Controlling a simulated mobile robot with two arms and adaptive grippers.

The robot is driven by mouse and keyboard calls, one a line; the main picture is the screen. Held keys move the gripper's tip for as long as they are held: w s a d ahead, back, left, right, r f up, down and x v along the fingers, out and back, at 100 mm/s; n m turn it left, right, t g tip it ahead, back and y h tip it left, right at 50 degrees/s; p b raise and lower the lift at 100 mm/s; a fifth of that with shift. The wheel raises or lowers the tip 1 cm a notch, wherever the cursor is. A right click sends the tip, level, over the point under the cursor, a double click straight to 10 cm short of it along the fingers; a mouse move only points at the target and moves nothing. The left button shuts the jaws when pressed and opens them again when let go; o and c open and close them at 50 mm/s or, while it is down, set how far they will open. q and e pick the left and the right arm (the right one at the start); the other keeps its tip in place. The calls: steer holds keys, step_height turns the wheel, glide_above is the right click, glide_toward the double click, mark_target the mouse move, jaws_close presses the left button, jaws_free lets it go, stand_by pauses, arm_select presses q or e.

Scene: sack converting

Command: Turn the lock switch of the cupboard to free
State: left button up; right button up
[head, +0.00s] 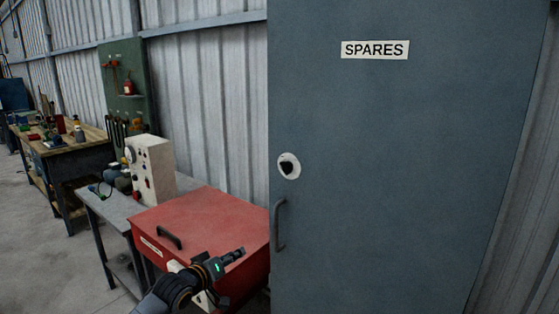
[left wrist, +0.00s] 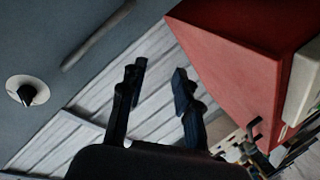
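The blue-grey cupboard (head: 400,150) stands shut, with a "SPARES" label (head: 375,49) high on its door. Its lock switch (head: 289,166), a black knob on a white round plate, sits near the door's left edge, above the handle (head: 279,224). I cannot tell which setting the knob points to. My left gripper (head: 240,255) is left of the door and below the switch, apart from both. In the left wrist view my left gripper (left wrist: 158,76) has its two fingers apart with nothing between; the switch (left wrist: 27,91) shows at the left edge. My right gripper is not in view.
A red lidded box (head: 205,222) stands left of the cupboard, behind my left gripper. Left of it is a grey table (head: 115,210) with a cream instrument box (head: 150,168). A wooden workbench (head: 70,155) with tools stands farther back. The floor at left is clear.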

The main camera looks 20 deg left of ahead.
arm_select(q)
steer(key=s+d+r+t+h+p, duration=0.1)
steer(key=d+r+t+h, duration=0.15)
steer(key=r, duration=1.35)
steer(key=h, duration=0.1)
glide_toward(282, 168)
steer(key=shift+m, duration=0.3)
steer(key=p+x, duration=0.4)
steer(key=x, duration=0.3)
steer(key=shift+w+r+p, duration=0.15)
steer(key=shift+w+p, duration=0.1)
steer(key=shift+p, duration=0.15)
steer(key=shift+w+d, duration=0.3)
steer(key=shift+w, duration=0.35)
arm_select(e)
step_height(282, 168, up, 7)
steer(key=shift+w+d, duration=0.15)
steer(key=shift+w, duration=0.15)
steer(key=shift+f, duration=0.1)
arm_select(q)
jaws_close()
